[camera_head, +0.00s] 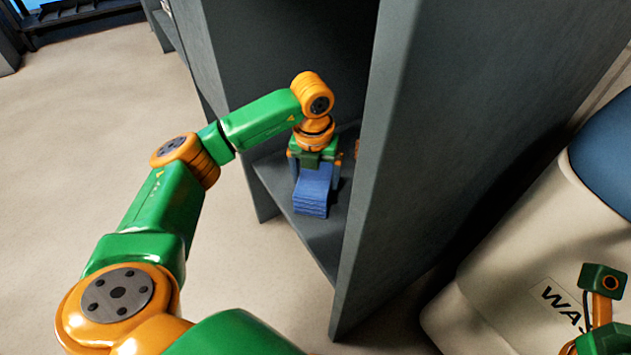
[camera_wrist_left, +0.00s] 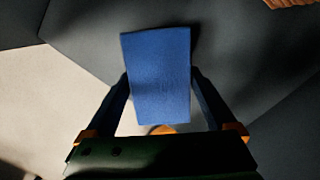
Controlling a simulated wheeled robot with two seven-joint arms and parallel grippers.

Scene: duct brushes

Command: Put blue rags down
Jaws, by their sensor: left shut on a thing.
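The blue rags (camera_head: 311,194) are a folded stack at the shelf (camera_head: 272,178) of a dark grey cabinet. My left gripper (camera_head: 315,180) reaches into the cabinet from the left and is shut on the rags. In the left wrist view the blue rags (camera_wrist_left: 158,75) sit between the two dark fingers of the left gripper (camera_wrist_left: 160,98). Whether the stack rests on the shelf or is held just above it, I cannot tell. Part of my right arm shows at the lower right corner, but its fingers do not.
The cabinet's tall side panel (camera_head: 435,130) stands close to the right of the rags. A cream bin (camera_head: 505,285) with a blue lid (camera_head: 608,150) and a partly hidden label stands further right. The floor (camera_head: 90,110) at left is clear.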

